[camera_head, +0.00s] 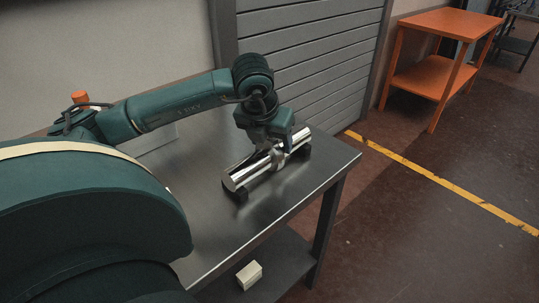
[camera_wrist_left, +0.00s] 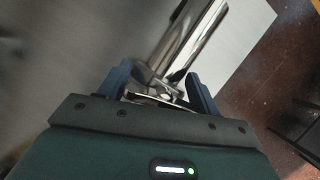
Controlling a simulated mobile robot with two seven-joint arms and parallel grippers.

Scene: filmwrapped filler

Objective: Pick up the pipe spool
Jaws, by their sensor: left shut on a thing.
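The pipe spool (camera_head: 243,176) is a shiny metal cylinder lying across dark supports on the metal table. My left gripper (camera_head: 283,147) reaches down over its middle and is shut on it. In the left wrist view the pipe spool (camera_wrist_left: 192,40) runs up and to the right from between the blue fingers of the left gripper (camera_wrist_left: 160,88). The gripped part is partly hidden by the gripper body. I cannot tell whether the pipe spool is touching the supports or just above them. My right gripper is not in view.
The metal table (camera_head: 215,232) has free room in front of the pipe spool. A small pale block (camera_head: 249,275) lies on the lower shelf. A grey slatted shutter (camera_head: 310,62) stands behind. An orange table (camera_head: 440,24) and a yellow floor line (camera_head: 440,180) are at the right.

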